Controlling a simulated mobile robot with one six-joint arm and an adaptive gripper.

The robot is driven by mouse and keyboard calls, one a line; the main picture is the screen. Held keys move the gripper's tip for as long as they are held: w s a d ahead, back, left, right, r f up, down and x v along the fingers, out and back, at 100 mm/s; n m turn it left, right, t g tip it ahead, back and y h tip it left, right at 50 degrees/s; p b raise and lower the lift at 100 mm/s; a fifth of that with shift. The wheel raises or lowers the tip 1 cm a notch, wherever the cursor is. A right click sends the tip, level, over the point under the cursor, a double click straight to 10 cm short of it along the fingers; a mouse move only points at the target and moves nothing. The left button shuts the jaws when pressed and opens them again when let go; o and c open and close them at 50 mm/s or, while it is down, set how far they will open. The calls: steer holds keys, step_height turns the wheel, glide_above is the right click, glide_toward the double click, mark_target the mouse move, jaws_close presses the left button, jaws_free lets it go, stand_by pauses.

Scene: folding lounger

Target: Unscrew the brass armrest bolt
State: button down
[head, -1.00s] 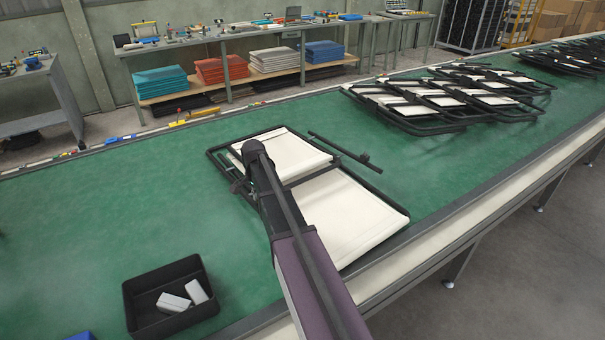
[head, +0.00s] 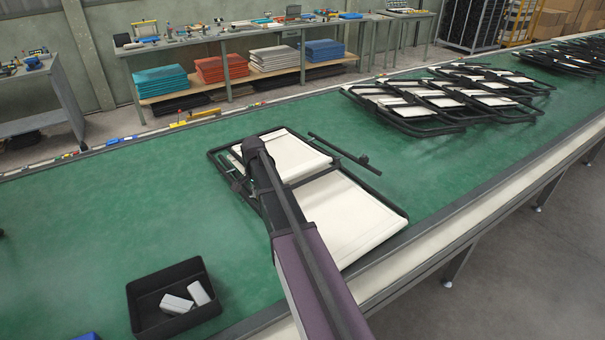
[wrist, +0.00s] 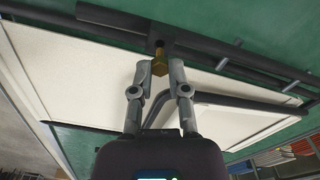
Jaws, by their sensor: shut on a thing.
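The brass armrest bolt (wrist: 159,66) shows in the wrist view as a hex head at the dark frame tube. My gripper (wrist: 160,72) is shut on it, one grey fingertip on each side of the head. Part of the shank shows beyond the fingertips, near the tube. The folding lounger (head: 365,218) lies flat on the green bench, with cream panels in a black frame. In the head view my arm hides the gripper and the bolt.
A loose black bar (head: 345,153) lies beside the lounger on the right. A black bin (head: 140,290) with white blocks stands at front left. Several stacked loungers (head: 435,100) lie farther back. The green surface (head: 110,215) left of the lounger is clear.

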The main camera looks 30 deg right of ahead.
steer(key=shift+r+p, duration=1.2)
steer(key=shift+r, duration=0.15)
